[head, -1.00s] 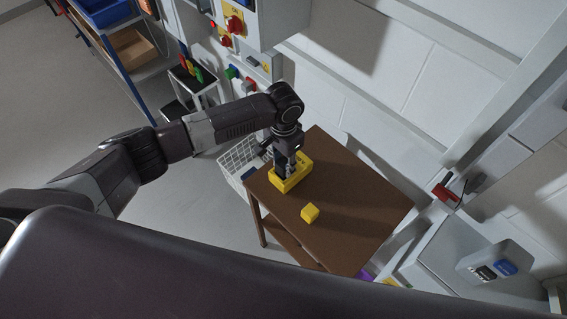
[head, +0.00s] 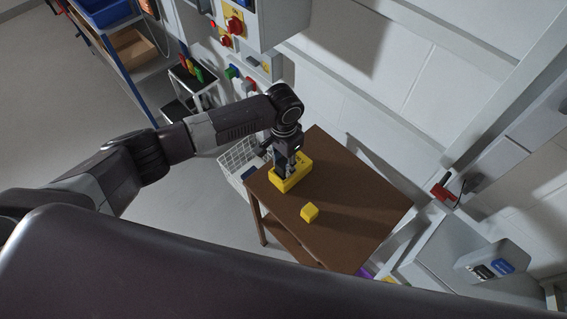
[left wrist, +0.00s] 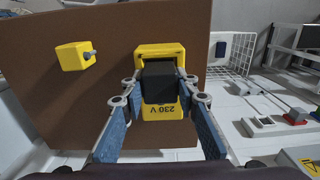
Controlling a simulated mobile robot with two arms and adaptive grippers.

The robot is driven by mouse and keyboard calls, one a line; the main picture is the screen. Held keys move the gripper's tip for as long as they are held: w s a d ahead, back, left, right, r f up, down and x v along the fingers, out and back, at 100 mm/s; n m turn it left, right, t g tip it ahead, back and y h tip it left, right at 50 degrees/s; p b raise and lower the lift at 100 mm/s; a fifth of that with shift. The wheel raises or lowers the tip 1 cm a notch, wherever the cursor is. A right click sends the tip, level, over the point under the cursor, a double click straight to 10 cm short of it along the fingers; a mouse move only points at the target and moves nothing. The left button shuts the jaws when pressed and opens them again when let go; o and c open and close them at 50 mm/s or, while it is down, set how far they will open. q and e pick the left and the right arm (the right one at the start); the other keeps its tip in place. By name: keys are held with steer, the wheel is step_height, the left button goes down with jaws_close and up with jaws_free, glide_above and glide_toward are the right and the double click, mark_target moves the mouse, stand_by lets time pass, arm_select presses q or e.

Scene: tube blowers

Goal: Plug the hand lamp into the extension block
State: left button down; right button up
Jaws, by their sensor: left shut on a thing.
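The yellow extension block (head: 298,177) stands on the brown table near its left edge. My left gripper (head: 287,172) points down at the block. In the left wrist view its blue-padded fingers (left wrist: 160,92) are shut on a black plug (left wrist: 158,84). The plug covers the middle of the block. I cannot tell whether it is seated in the block or just above it. No lamp body is recognisable. My right gripper is not in view.
A small yellow cube (head: 310,213) lies on the table (head: 355,205); a grey stub shows on it in the left wrist view (left wrist: 74,55). A white wire basket (head: 238,158) is left of the table. The table's right part is clear. Switch boxes line the wall behind.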

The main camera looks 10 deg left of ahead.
mark_target(283, 163)
arm_select(q)
steer(key=shift+p, duration=0.75)
stand_by(0.8)
steer(key=shift+f+b, duration=0.3)
steer(key=shift+f, duration=0.25)
stand_by(0.3)
steer(key=c, duration=1.4)
jaws_free()
steer(key=shift+c, duration=0.2)
step_height(283, 163, up, 12)
